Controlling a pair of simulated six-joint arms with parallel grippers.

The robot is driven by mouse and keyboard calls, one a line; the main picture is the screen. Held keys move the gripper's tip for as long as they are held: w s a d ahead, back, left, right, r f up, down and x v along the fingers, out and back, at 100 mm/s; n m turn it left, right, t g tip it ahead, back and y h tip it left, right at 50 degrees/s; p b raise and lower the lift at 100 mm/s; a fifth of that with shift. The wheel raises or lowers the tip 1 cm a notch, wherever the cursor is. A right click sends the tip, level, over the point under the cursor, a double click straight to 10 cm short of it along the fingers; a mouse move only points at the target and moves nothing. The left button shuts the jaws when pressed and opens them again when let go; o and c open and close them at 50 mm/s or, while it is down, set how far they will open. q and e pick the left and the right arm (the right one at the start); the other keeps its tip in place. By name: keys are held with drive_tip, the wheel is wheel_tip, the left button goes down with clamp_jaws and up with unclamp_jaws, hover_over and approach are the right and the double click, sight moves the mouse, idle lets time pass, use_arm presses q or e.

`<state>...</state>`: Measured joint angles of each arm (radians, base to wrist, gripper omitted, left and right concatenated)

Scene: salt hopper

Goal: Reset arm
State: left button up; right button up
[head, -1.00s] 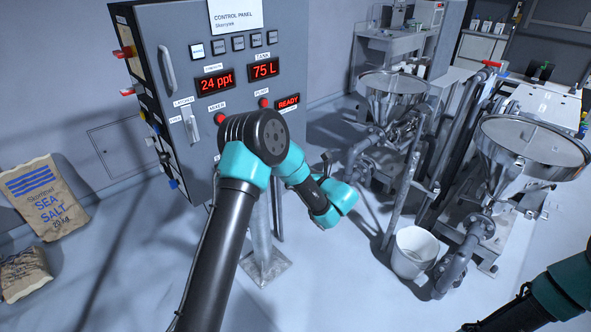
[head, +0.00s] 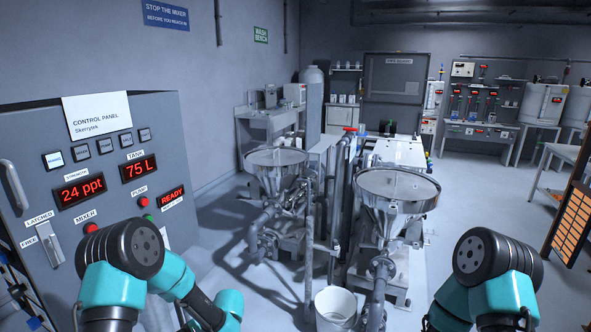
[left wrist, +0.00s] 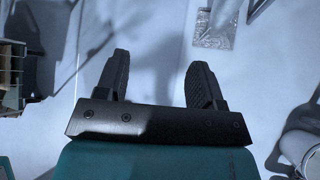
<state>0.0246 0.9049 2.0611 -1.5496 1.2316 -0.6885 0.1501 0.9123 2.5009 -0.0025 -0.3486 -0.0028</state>
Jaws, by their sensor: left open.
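My left gripper (left wrist: 158,82) shows in the left wrist view with its two black fingers wide apart and nothing between them, above the pale floor. In the head view my left arm stands at the lower left, in front of the control panel, and its gripper is out of the picture. My right arm is at the lower right, and its gripper is out of view too. The grey control panel (head: 140,105) stands at the left. Its displays read 24 ppt and 75 L, and a red READY sign (head: 171,195) is lit.
Two steel hoppers, one at the left (head: 277,158) and one at the right (head: 398,190), stand ahead on pipe frames. A white bucket (head: 335,306) sits on the floor in front. Open floor lies to the right, near a wooden rack (head: 570,222).

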use_arm(q)
drive_tip(key=s+d+f+n+h, duration=0.3)
drive_tip(key=s+n+h, duration=0.1)
drive_tip(key=s+n, duration=0.4)
drive_tip(key=s+d+f+n+h, duration=0.4)
drive_tip(key=s+n, duration=0.3)
drive_tip(key=n, duration=0.2)
drive_tip(key=s+d+f+n+h, duration=0.3)
drive_tip(key=s+n+h, duration=0.3)
drive_tip(key=s+n, duration=0.2)
drive_tip(key=shift+s+d+f+n+t, duration=0.3)
drive_tip(key=shift+f+n, duration=0.1)
drive_tip(key=shift+f, duration=0.3)
